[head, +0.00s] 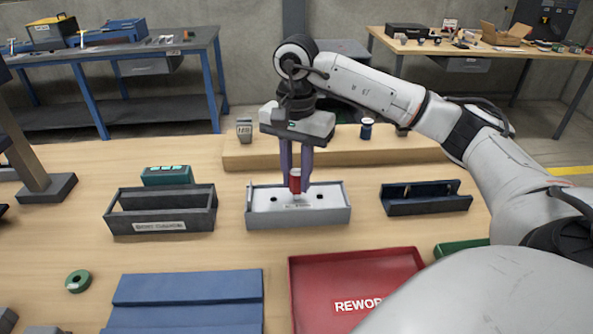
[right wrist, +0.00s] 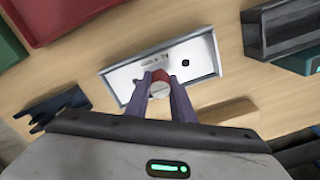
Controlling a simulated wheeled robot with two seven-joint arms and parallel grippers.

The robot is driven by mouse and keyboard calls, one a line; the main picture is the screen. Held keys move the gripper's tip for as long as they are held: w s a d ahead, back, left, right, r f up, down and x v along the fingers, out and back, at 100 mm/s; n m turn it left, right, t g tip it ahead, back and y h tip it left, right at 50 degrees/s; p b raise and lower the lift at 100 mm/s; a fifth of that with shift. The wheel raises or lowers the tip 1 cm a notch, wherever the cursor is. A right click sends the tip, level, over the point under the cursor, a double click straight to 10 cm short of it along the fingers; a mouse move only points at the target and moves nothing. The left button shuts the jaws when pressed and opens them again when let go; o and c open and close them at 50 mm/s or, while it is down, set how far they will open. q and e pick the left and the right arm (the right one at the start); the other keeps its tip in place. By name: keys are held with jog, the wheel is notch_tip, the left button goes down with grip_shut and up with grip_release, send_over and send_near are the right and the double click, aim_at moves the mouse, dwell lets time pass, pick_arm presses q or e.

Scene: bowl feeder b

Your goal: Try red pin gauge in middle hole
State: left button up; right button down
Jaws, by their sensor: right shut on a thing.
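The red pin gauge (head: 295,181) is upright between the fingers of my right gripper (head: 296,183), which is shut on its red handle. It stands over the middle of a light grey box (head: 340,217) with a white, holed top. One dark hole shows on each side of the pin. The middle hole is hidden by the pin and fingers, and I cannot tell whether the pin's lower end is in it. My left gripper is out of view.
A dark grey bin (head: 160,226) stands left of the box, a dark blue open holder (head: 427,205) right. A wooden ledge (head: 350,158) runs behind. A red REWORK tray (head: 310,310) and blue mat (head: 185,300) lie in front. A green ring (head: 78,281) lies left.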

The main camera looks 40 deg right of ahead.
jog(key=shift+r, duration=0.15)
jog(key=shift+r+p, duration=1.15)
jog(key=shift+r, duration=0.15)
jog(key=shift+r+p, duration=0.35)
jog(key=shift+r, duration=0.75)
jog(key=shift+f, duration=0.2)
jog(key=shift+f+b, duration=1.4)
jog(key=shift+f, duration=0.6)
jog(key=shift+f, duration=0.35)
